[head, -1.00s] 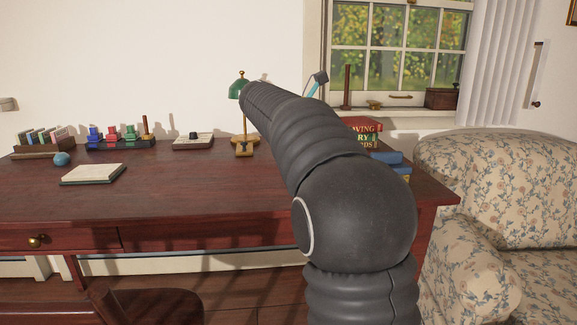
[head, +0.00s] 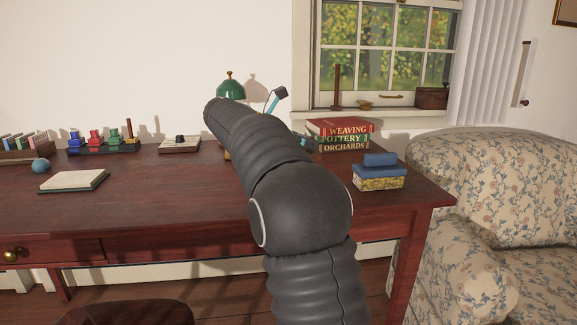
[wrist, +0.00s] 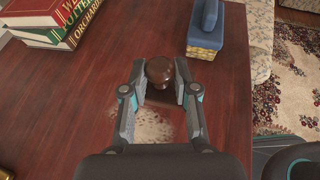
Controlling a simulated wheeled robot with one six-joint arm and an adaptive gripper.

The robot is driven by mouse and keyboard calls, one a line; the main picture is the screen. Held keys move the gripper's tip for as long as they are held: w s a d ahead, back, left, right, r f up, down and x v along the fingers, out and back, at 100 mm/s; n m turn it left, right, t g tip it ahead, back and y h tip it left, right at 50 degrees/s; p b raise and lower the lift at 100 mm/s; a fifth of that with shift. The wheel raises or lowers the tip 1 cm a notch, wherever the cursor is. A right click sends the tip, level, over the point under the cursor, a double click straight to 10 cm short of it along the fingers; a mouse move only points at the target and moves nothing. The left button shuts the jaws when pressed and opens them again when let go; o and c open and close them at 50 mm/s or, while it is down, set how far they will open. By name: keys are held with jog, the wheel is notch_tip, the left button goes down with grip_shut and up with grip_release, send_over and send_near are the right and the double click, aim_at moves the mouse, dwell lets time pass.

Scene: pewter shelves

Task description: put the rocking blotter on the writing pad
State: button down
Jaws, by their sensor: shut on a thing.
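My gripper (wrist: 163,92) is shut on the rounded dark brown knob of the rocking blotter (wrist: 159,70) in the wrist view. The knob sits between the two fingertips, above the desk top. A pale mottled patch shows below it between the fingers; I cannot tell whether it belongs to the blotter. In the head view my arm hides the blotter. The writing pad (head: 73,181), cream with a dark edge, lies flat on the left part of the desk, well left of my arm.
On the desk (head: 150,215) stand a book stack (head: 340,134) and a blue-topped box (head: 379,176) at right. A stamp rack (head: 103,146), a pale block with a black knob (head: 180,144), a green lamp (head: 230,88) and a blue ball (head: 40,165) also stand there. An armchair (head: 490,190) is beyond the right edge.

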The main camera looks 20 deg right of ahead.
jog(key=w+a+f, duration=0.3)
jog(key=w, duration=0.1)
jog(key=shift+w+f, duration=0.1)
jog(key=shift+f, duration=0.05)
notch_tip(320, 180, down, 2)
jog(key=shift+f+b, duration=0.15)
jog(key=shift+b, duration=0.4)
jog(key=shift+f+p, duration=0.1)
jog(key=shift+p, duration=0.5)
jog(key=shift+f, duration=0.4)
jog(key=shift+f, duration=0.15)
jog(key=c, duration=0.9)
grip_release()
jog(key=shift+f, duration=0.1)
jog(key=shift+f+b, duration=0.25)
jog(key=shift+b, duration=0.85)
